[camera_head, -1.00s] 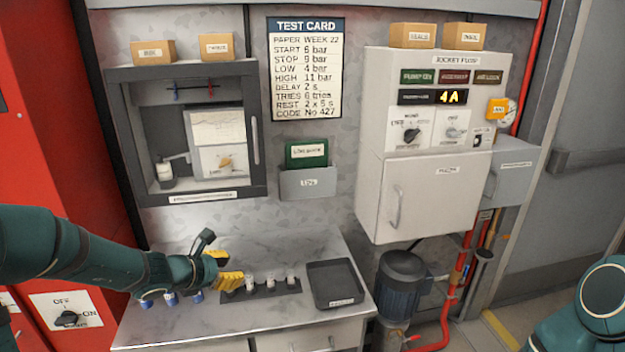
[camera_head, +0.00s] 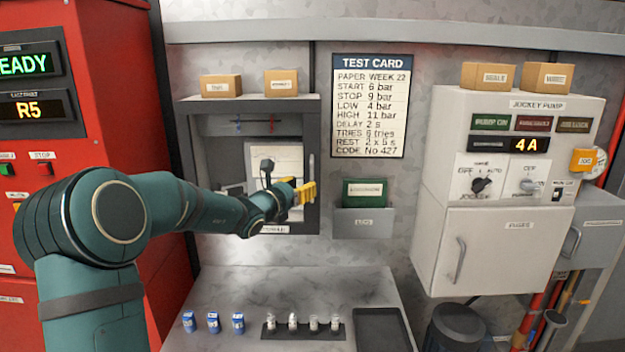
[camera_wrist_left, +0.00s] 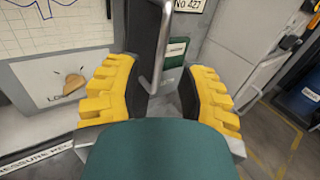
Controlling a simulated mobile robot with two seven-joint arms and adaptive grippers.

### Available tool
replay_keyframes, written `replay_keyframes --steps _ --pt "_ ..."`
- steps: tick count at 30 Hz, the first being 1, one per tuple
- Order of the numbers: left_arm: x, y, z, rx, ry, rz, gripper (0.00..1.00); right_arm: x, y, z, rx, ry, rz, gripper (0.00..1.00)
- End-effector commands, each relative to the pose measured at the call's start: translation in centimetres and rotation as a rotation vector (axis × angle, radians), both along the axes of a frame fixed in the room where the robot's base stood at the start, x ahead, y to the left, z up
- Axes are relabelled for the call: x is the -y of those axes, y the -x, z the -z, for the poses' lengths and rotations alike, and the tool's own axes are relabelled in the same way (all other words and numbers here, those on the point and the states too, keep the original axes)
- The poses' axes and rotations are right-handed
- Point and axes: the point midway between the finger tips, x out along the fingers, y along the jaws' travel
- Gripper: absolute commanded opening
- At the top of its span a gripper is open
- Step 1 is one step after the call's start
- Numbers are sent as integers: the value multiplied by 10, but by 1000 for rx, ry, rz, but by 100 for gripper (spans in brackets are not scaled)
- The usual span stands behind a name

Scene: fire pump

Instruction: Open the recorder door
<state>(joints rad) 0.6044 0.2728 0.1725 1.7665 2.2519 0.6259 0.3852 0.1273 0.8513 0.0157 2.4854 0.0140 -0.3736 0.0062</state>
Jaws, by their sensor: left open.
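The recorder (camera_head: 187,128) is a grey wall box at the left with a window in its door; the door looks shut. Its vertical bar handle (camera_head: 311,172) is on the right side of the door. In the left wrist view the handle (camera_wrist_left: 160,45) stands upright between the two yellow fingers. My left gripper (camera_head: 302,192) is open at the handle's lower part, with the fingers apart on either side (camera_wrist_left: 155,95). Contact cannot be told. My left arm hides the recorder's lower left. My right gripper is not in view.
A green book (camera_head: 363,190) sits in a wall holder right of the recorder. The jockey pump cabinet (camera_head: 490,250) is further right; a red panel (camera_head: 95,100) is at left.

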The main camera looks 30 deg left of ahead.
Motion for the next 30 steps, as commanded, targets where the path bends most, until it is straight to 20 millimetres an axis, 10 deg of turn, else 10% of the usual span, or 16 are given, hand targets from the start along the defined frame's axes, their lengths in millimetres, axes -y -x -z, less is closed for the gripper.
replay_keyframes --steps 9,22,26,30 --pt "2 -45 0 -1 -1 2 40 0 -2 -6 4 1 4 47" --pt "3 -53 0 -1 -2 1 43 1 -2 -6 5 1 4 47" --pt "3 -53 0 0 -2 1 0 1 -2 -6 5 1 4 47" --pt "2 -53 0 -1 -2 1 0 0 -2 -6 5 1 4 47"
